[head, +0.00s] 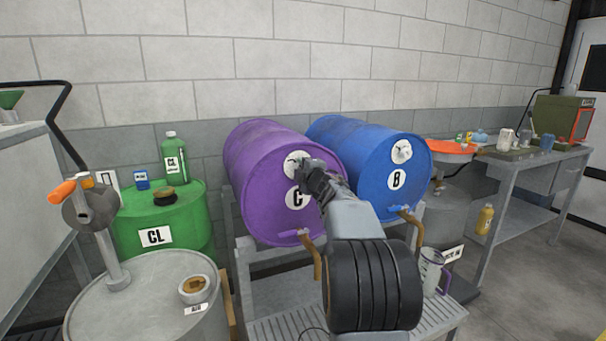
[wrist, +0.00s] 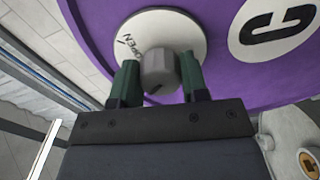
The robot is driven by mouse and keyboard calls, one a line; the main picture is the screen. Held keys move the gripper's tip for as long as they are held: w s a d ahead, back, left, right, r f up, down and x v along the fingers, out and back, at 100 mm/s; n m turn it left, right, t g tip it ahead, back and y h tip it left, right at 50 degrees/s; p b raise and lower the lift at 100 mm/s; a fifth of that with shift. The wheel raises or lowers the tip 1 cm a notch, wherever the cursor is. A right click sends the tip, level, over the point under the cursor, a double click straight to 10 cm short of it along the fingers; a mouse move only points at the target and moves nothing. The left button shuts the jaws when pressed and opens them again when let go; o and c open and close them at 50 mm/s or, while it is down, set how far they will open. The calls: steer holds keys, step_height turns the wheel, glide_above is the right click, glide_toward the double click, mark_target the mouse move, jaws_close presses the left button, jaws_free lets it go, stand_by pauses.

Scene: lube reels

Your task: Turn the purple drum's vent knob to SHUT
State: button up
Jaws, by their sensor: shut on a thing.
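The purple drum (head: 262,160) lies on its side on a rack, with a "C" label and a tap (head: 312,245) on its front. Its grey vent knob (wrist: 158,70) sits on a round white plate (wrist: 183,27) marked OPEN in the wrist view. A dark mark shows on the knob's near face; I cannot tell which word it points to. A SHUT mark is not visible. My gripper (wrist: 160,84) has its green fingers on either side of the knob, shut on it. In the head view my gripper (head: 310,180) covers part of the plate (head: 297,163).
A blue drum (head: 352,140) marked "B" lies close on the right. A green drum (head: 190,215) and a grey drum (head: 150,290) with a crank pump stand at left. A clear jug (head: 431,270) stands below the blue drum's tap.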

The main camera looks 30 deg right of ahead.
steer(key=shift+n, duration=0.9)
steer(key=o, duration=0.9)
steer(key=shift+o, duration=0.2)
steer(key=s+a, duration=0.2)
steer(key=s, duration=1.1)
steer(key=shift+s+a, duration=0.25)
steer(key=shift+a, duration=0.15)
